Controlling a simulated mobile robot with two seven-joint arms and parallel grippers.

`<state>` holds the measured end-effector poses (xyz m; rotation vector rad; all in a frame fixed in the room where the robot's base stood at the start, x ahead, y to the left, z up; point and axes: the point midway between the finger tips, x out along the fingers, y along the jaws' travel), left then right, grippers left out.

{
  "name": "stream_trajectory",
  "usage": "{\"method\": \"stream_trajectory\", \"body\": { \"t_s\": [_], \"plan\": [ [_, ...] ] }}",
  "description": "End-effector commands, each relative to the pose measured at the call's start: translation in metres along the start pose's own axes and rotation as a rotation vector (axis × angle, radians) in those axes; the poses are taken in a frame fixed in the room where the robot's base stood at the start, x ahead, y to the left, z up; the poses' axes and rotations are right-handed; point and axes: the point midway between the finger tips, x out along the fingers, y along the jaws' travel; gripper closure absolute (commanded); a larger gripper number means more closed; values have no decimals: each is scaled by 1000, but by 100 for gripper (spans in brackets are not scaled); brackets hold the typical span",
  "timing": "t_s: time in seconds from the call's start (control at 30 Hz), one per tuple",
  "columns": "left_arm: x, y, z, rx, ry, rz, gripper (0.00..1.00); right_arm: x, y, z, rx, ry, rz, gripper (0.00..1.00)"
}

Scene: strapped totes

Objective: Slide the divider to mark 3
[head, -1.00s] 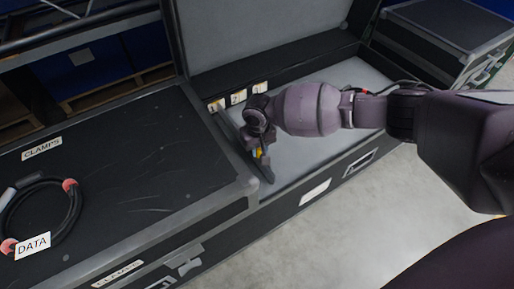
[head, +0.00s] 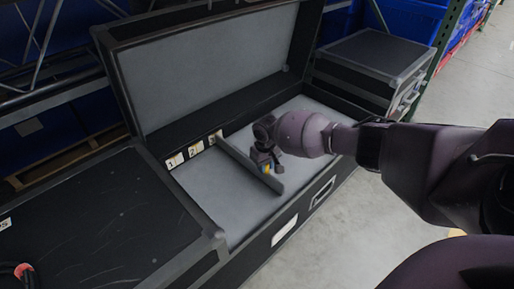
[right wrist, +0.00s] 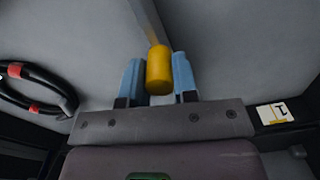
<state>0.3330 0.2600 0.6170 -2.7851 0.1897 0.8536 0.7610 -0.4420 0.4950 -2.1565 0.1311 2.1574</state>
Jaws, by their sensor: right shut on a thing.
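The divider (head: 250,166) is a thin grey upright panel across the open case (head: 290,205). Its back end is beside mark 3 (head: 213,137), to the right of mark 2 (head: 196,149) and mark 1 (head: 173,160). My right gripper (head: 268,168) is at the divider's front part. In the right wrist view, the blue fingers of the gripper (right wrist: 159,80) are on both sides of a yellow knob (right wrist: 159,70), shut on it. The divider (right wrist: 148,20) shows behind the knob. My left gripper is out of view.
The raised lid (head: 210,70) stands behind the open case. A closed black case (head: 90,225) adjoins it on the left, with part of a cable (head: 25,272). Another case (head: 370,65) stands at the right. The floor in front is clear.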

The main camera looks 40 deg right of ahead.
Motion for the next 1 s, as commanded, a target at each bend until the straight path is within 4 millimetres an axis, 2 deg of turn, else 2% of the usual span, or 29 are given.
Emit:
{"method": "stream_trajectory", "body": {
  "t_s": [0.37,0.4,0.57,0.87,1.0],
  "plan": [
    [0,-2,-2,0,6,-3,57,1,8,0,4,-2,7,100],
    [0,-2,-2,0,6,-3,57,1,8,0,4,-2,8,70],
    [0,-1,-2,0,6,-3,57,1,7,0,3,-1,6,47],
    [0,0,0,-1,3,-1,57,-2,5,-1,2,1,3,47],
    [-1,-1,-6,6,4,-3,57,-17,4,-3,2,7,2,47]
  ]
}}
